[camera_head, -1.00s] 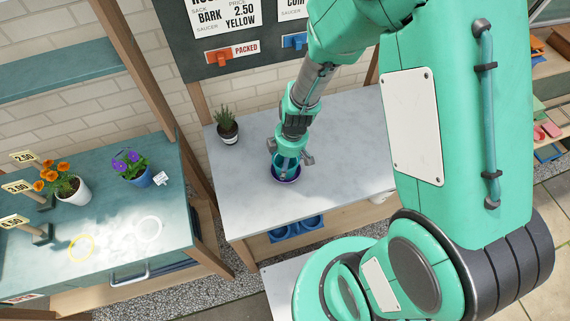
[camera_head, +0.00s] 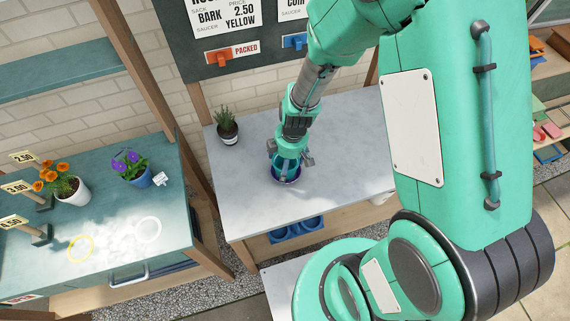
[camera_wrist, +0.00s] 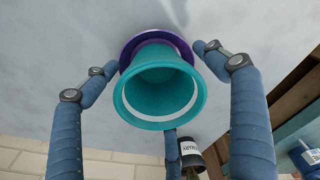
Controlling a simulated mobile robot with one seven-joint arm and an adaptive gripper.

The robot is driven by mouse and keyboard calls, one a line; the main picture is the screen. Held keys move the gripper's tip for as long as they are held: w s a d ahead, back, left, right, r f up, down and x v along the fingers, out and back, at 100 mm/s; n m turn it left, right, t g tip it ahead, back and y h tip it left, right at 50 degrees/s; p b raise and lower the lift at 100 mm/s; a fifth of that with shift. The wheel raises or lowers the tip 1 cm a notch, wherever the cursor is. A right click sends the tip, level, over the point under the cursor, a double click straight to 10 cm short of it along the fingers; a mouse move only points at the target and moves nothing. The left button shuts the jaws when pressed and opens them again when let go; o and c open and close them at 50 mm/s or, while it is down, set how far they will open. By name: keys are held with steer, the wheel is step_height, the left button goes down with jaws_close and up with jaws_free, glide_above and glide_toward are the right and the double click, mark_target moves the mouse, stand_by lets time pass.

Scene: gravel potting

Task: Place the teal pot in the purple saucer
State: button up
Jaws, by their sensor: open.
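The teal pot (camera_wrist: 160,95) is empty and stands in the purple saucer (camera_wrist: 129,50). In the wrist view the saucer's rim shows around the pot's far end. The pot looks upright, though its contact with the saucer is hidden. In the head view the teal pot (camera_head: 286,166) and purple saucer (camera_head: 288,181) are on the pale worktop, partly covered by my gripper (camera_head: 289,158). My gripper is open, with its blue-grey fingers spread around the pot. Clear gaps show between the fingertips and the pot's wall in the wrist view.
A rosemary plant in a dark pot (camera_head: 228,138) stands back left on the marble worktop (camera_head: 343,140). A teal table (camera_head: 115,225) at left holds a white pot (camera_head: 74,192) and blue pot (camera_head: 139,178) with flowers. Blue containers (camera_head: 296,230) sit under the worktop.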

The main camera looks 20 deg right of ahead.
steer(key=shift+r, duration=0.15)
step_height(320, 180, up, 12)
steer(key=d+p, duration=0.1)
steer(key=p, duration=0.1)
steer(key=shift+s+p, duration=0.35)
steer(key=shift+p, duration=0.05)
steer(key=shift+d, duration=0.1)
stand_by(0.4)
steer(key=s+d+r+m+t, duration=0.1)
steer(key=s+r+m, duration=0.15)
steer(key=r, duration=0.55)
steer(key=s+r+m+t, duration=0.1)
steer(key=r+m, duration=0.2)
steer(key=r, duration=0.6)
steer(key=s+d+r+m+t+h, duration=0.1)
steer(key=s+d+r+m+t, duration=0.1)
steer(key=s+r+m, duration=0.5)
steer(key=s+r+t, duration=0.1)
steer(key=s+r, duration=0.3)
steer(key=r, duration=0.3)
steer(key=shift+s, duration=0.1)
